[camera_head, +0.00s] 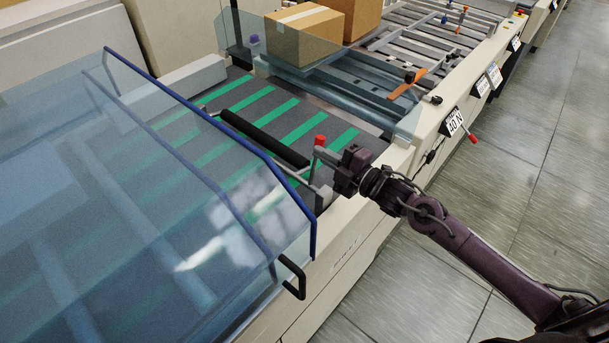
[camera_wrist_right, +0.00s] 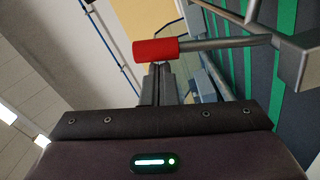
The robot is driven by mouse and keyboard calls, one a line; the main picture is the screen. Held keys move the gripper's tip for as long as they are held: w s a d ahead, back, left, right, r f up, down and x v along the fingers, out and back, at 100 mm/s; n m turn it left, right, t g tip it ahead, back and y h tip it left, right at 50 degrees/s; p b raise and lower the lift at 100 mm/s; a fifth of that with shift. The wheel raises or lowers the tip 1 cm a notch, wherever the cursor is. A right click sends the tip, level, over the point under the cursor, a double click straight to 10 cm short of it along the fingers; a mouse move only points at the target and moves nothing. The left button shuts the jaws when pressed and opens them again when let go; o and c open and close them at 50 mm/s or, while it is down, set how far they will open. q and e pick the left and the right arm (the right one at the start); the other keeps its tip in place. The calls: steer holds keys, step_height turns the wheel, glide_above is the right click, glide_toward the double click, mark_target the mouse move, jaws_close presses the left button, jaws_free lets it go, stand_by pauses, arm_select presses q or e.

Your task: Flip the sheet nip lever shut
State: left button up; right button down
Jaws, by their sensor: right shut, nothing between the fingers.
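The sheet nip lever (camera_head: 318,153) is a short grey bar with a red knob at its top. In the head view it stands roughly upright at the near end of a black roller (camera_head: 262,138), at the machine's edge. In the right wrist view its red knob (camera_wrist_right: 156,50) shows just beyond my fingertips, with the grey bar running off to the right. My right gripper (camera_head: 326,155) is shut and empty, its fingertips beside the lever just below the knob. The wrist view shows the closed fingers (camera_wrist_right: 159,72); whether they touch the knob I cannot tell. My left gripper is not in view.
A clear blue-edged cover (camera_head: 180,200) with a black handle (camera_head: 292,277) stands left of my gripper. Green-striped belts (camera_head: 300,131) run under the roller. A cardboard box (camera_head: 305,32) sits further back. A red-tipped lever (camera_head: 471,138) and a "40 N" label (camera_head: 453,122) are on the right side. The floor at right is clear.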

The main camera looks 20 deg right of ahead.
steer(key=shift+w+d+f+m+b, duration=0.2)
steer(key=shift+w+d+m+b, duration=0.25)
steer(key=shift+d, duration=0.2)
steer(key=shift+w+d+f+m+b, duration=0.3)
steer(key=shift+w+d+m, duration=0.1)
steer(key=shift+d+m, duration=0.15)
steer(key=shift+w+d+f+m+b, duration=0.15)
steer(key=shift+w+d+m+b, duration=0.3)
steer(key=shift+d, duration=0.25)
